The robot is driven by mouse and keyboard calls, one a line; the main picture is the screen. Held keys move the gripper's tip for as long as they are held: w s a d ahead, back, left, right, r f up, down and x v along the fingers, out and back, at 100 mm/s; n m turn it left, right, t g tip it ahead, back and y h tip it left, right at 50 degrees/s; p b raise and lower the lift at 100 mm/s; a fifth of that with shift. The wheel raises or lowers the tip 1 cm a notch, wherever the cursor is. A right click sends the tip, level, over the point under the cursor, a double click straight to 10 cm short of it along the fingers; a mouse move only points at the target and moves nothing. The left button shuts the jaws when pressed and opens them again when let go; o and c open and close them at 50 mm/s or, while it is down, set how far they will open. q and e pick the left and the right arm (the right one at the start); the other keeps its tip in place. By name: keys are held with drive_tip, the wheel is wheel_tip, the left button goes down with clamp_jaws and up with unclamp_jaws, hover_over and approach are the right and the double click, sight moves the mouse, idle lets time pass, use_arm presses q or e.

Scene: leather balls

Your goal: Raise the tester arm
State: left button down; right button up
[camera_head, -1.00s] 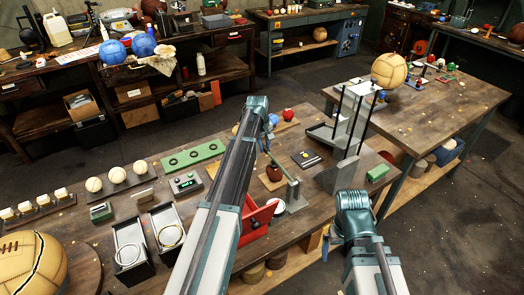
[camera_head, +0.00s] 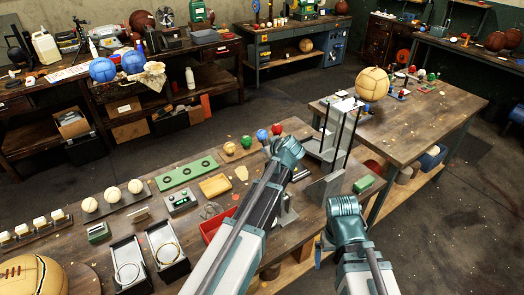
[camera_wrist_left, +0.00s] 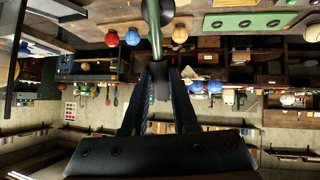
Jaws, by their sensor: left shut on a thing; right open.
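The tester arm is a slim green-grey bar (camera_wrist_left: 155,32). In the left wrist view it runs from the top edge down between my left gripper's fingers (camera_wrist_left: 160,80), which are shut on it. In the head view my left arm hides most of the tester. Part of its grey stand (camera_head: 285,216) shows beside my forearm. My left gripper's fingertips cannot be made out clearly there. My right gripper (camera_head: 321,249) is open and empty, low at the front edge of the table, apart from the tester.
Orange, green, blue and red balls (camera_head: 277,129) stand in a row behind the tester. A red tray (camera_head: 213,224) lies left of my left forearm. A rack with tall black rods (camera_head: 350,138) and a grey plate (camera_head: 322,190) stand to the right. A leather ball (camera_head: 372,84) sits high behind.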

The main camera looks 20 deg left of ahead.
use_arm(q)
drive_tip(key=s+d+r+t+y+b, duration=0.2)
drive_tip(key=s+d+t+y+b, duration=0.1)
drive_tip(key=s+d+b, duration=0.1)
drive_tip(key=shift+s+d+r, duration=0.25)
drive_tip(key=shift+d+r, duration=0.05)
drive_tip(key=shift+d, duration=0.55)
use_arm(e)
drive_tip(key=shift+f, duration=2.2)
use_arm(q)
drive_tip(key=c, duration=1.1)
unclamp_jaws()
drive_tip(key=o, duration=0.4)
drive_tip(key=shift+d+r, duration=0.1)
use_arm(e)
drive_tip(key=shift+r, duration=0.1)
